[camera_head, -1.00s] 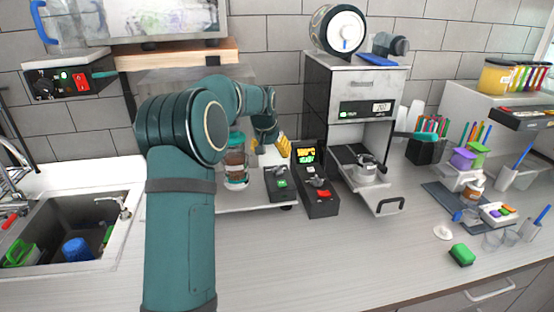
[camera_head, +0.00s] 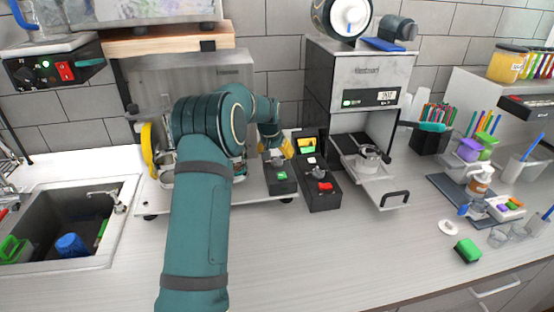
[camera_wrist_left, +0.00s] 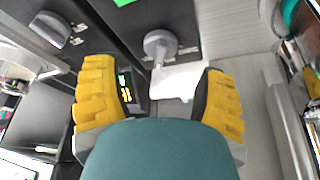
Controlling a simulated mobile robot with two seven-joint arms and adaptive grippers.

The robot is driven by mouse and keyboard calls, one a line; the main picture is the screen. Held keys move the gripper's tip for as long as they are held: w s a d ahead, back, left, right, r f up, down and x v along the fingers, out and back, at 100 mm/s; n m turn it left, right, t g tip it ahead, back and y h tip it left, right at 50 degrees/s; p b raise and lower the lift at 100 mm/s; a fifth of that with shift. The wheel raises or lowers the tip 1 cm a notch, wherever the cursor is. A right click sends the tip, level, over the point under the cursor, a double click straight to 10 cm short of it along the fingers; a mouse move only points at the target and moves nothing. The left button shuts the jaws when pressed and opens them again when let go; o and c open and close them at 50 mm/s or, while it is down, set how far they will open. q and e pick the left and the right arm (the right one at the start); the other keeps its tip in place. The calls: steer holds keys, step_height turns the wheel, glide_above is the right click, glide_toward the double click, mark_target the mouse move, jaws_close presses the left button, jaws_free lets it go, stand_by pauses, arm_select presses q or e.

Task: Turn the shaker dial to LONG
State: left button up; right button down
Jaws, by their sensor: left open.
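The shaker's black control box (camera_head: 281,181) with a green button stands at the front right of a metal machine, largely hidden behind my arm. Its grey dial shows in the left wrist view (camera_wrist_left: 160,45), beyond and between my fingers. I cannot read its labels or tell its setting. My left gripper (camera_head: 279,150) has yellow fingers and is above the back of this box. In the left wrist view the gripper (camera_wrist_left: 160,92) is open, with a finger on either side and nothing clearly held. Whether it touches the dial is unclear. My right gripper is not in view.
Close on the right is another black box (camera_head: 319,193) with a red button, a knob and a lit screen (camera_head: 307,145). The cup sealer (camera_head: 366,78) stands behind it, its tray (camera_head: 383,192) out. A sink (camera_head: 62,232) is at left. The front counter is clear.

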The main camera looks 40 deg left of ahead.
mark_target(277, 159)
arm_select(q)
steer(key=shift+x, duration=2.25)
steer(key=shift+r, duration=0.1)
jaws_close()
steer(key=shift+s, duration=0.1)
